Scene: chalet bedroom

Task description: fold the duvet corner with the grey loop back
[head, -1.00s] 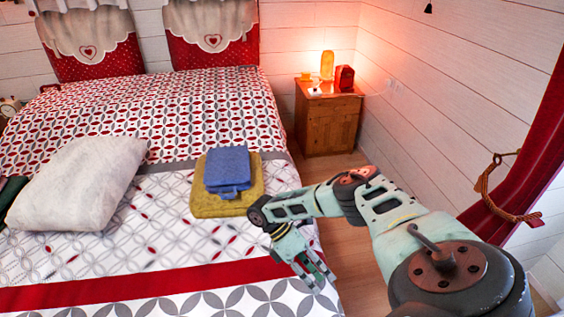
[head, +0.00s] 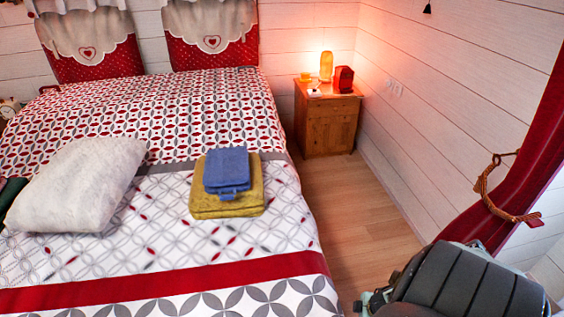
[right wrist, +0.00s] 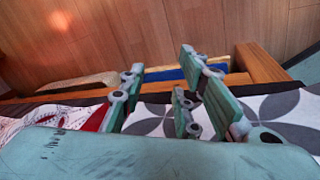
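The duvet (head: 110,259) lies flat on the bed, white with grey and red patterns and a red band near the foot end. No turned-back corner and no grey loop can be made out in either view. In the right wrist view the duvet (right wrist: 278,112) edge, with grey petals, lies behind the fingers. My right gripper (right wrist: 160,82) is open and empty, its fingers over the bed's edge; whether they touch the cloth I cannot tell. It is out of the head view, where only my right arm shows at lower right. My left gripper is not in view.
A yellow folded towel with a blue one (head: 227,168) on top lies on the bed, beside a white pillow (head: 75,185). A wooden nightstand (head: 327,122) with a lit lamp stands beyond. The floor (head: 355,220) right of the bed is clear. A red curtain (head: 515,175) hangs at right.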

